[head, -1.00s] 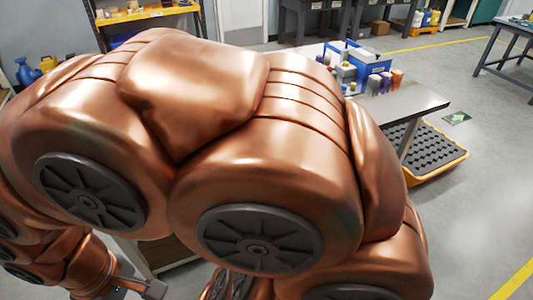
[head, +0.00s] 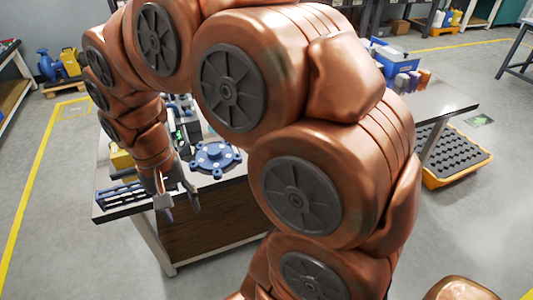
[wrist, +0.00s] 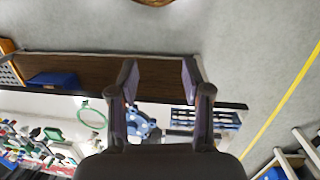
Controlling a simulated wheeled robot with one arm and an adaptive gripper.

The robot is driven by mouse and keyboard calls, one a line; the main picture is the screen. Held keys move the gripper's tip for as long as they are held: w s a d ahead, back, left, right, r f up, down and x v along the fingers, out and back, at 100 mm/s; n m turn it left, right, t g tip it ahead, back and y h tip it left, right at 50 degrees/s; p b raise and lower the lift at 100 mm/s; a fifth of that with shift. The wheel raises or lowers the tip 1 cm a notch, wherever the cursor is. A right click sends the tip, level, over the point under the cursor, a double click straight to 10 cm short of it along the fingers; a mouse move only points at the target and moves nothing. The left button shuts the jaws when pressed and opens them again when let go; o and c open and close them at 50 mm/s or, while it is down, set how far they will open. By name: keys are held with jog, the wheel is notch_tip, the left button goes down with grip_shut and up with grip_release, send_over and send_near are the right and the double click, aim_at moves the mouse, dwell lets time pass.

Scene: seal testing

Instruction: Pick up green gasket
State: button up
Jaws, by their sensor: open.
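A thin green ring, which looks like the green gasket (wrist: 91,112), lies on the white worktable (wrist: 62,104) in the wrist view, to the left of my gripper's fingers. I cannot make it out in the head view, where my arm covers much of the table. My gripper (wrist: 159,74) is open and empty, its two fingers spread apart. In the head view my gripper (head: 179,207) hangs pointing down by the table's front edge, apart from the gasket.
A blue round flange fixture (head: 215,157) stands on the table near my gripper. A dark slotted rack (head: 120,195) lies at the left front corner. Many small parts (wrist: 30,142) crowd the table at left in the wrist view. A blue bin (wrist: 52,80) sits by the brown lower shelf.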

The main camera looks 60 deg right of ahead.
jog(key=w+d+f+m+b, duration=0.1)
jog(key=w+d+f+m, duration=0.2)
jog(key=w+d+m, duration=0.5)
jog(key=w+d+f+m+b, duration=0.25)
jog(key=w+d+m, duration=0.35)
jog(key=d, duration=0.5)
jog(key=s+d+f+m+g, duration=0.1)
jog(key=d+f+m, duration=0.3)
jog(key=d, duration=0.4)
jog(key=s+d+f+m+g, duration=0.1)
jog(key=d+f+m, duration=0.3)
jog(key=d, duration=0.4)
jog(key=s+d+f+m+h, duration=0.1)
jog(key=d+f+m, duration=0.3)
jog(key=d, duration=0.4)
jog(key=shift+s+d+f+m+g+b, duration=0.15)
jog(key=shift+s+m+g+b, duration=0.25)
jog(key=shift+s+m, duration=0.4)
jog(key=shift+w+p+x, duration=0.2)
jog(key=shift+p+x, duration=0.75)
jog(key=shift+x, duration=2.3)
jog(key=shift+f, duration=0.1)
grip_shut()
